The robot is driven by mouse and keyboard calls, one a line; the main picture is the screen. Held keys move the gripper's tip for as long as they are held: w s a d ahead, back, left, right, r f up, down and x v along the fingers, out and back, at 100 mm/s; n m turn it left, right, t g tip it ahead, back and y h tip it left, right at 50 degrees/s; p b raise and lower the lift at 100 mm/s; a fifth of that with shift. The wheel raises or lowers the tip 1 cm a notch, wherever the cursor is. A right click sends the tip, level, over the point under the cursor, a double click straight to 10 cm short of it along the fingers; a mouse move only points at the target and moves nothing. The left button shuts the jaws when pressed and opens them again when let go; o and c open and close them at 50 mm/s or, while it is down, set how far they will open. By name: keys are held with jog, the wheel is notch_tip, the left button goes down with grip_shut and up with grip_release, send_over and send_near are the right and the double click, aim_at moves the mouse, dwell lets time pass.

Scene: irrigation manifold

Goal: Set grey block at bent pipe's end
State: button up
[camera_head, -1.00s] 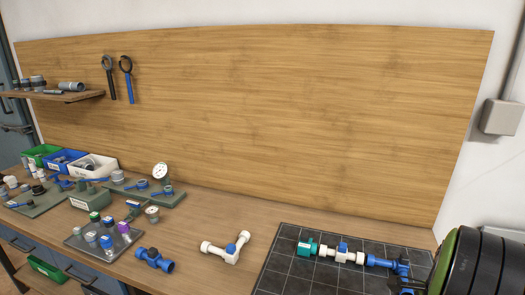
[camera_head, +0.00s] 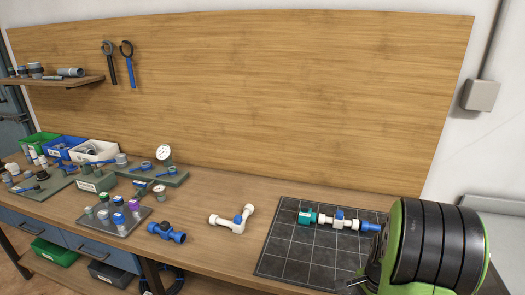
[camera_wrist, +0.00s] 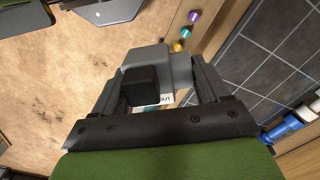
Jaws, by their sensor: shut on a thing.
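In the wrist view my gripper (camera_wrist: 155,88) is shut on a grey block (camera_wrist: 152,57), which sits between the two fingers. A darker box-shaped part and a white label reading "OUT" show in front of the block. In the head view a white bent pipe (camera_head: 240,224) with a blue fitting lies on the bench, left of the black mat. My arm fills the lower right of the head view and hides my gripper and the block there.
A black gridded mat (camera_head: 283,262) holds a pipe row with a teal end piece (camera_head: 306,217), white parts and a blue part. A blue valve (camera_head: 166,232) and a grey tray (camera_head: 107,217) of coloured caps stand to the left. Bare bench lies around the bent pipe.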

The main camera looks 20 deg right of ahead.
jog(key=w+a+f+n, duration=0.6)
jog(key=a+n, duration=0.3)
jog(key=a, duration=0.1)
jog(key=shift+w+a+f, duration=0.25)
jog(key=shift+f, duration=0.15)
jog(key=w+a+f+n, duration=0.2)
jog(key=a+n, duration=0.1)
jog(key=w+a+f+n, duration=0.2)
jog(key=a, duration=0.1)
jog(key=w+a+f+n, duration=0.2)
jog(key=a+n, duration=0.1)
jog(key=shift+a+n, duration=0.3)
jog(key=shift+s+d, duration=0.1)
jog(key=shift+d, duration=0.1)
jog(key=shift+r, duration=0.1)
